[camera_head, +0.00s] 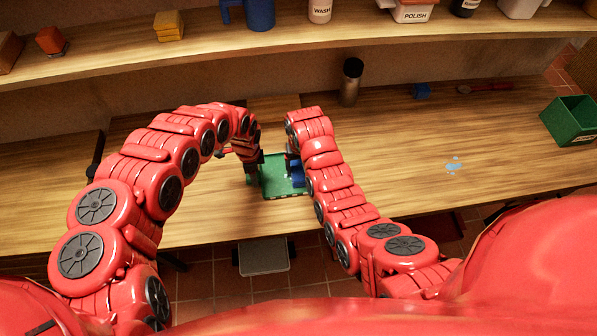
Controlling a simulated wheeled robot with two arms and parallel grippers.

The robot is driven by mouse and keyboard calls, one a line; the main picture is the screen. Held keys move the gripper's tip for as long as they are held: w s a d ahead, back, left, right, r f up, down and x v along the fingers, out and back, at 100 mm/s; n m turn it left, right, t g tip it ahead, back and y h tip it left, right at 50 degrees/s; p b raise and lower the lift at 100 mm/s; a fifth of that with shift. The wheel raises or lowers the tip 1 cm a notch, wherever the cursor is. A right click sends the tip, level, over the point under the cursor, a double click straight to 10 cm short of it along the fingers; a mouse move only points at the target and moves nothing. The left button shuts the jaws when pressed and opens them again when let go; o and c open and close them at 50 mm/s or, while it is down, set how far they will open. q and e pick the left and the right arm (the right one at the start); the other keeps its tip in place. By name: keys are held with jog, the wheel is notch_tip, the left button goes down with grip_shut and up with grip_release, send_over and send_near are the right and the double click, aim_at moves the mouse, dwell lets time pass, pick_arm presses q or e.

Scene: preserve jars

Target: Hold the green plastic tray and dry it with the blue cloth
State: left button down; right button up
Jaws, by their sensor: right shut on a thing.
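The green plastic tray (272,180) lies on the wooden counter, between my two hands. My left gripper (252,174) is at the tray's left edge; its fingers are dark and small, and I cannot tell whether they are closed on the rim. My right gripper (293,158) is over the tray's right side, partly hidden by my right arm. It is shut on the blue cloth (297,173), which is bunched at the tray's right part. The arm hides some of the cloth and of the tray's right edge.
A dark bottle (350,82) stands behind my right arm. A small blue item (421,91), a red-handled tool (485,88), a water patch (454,166) and a green bin (573,122) are to the right. A shelf (290,47) with bottles and blocks runs behind.

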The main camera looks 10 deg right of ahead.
jog(key=shift+a+r, duration=0.15)
jog(key=shift+a, duration=1.1)
jog(key=shift+f, duration=0.25)
jog(key=shift+d+r, duration=0.15)
jog(key=shift+d, duration=0.8)
jog(key=shift+d+r, duration=0.1)
jog(key=shift+d, duration=0.8)
jog(key=shift+a+r, duration=0.2)
jog(key=shift+a, duration=0.8)
jog(key=shift+r, duration=1.5)
jog(key=shift+f, duration=1.65)
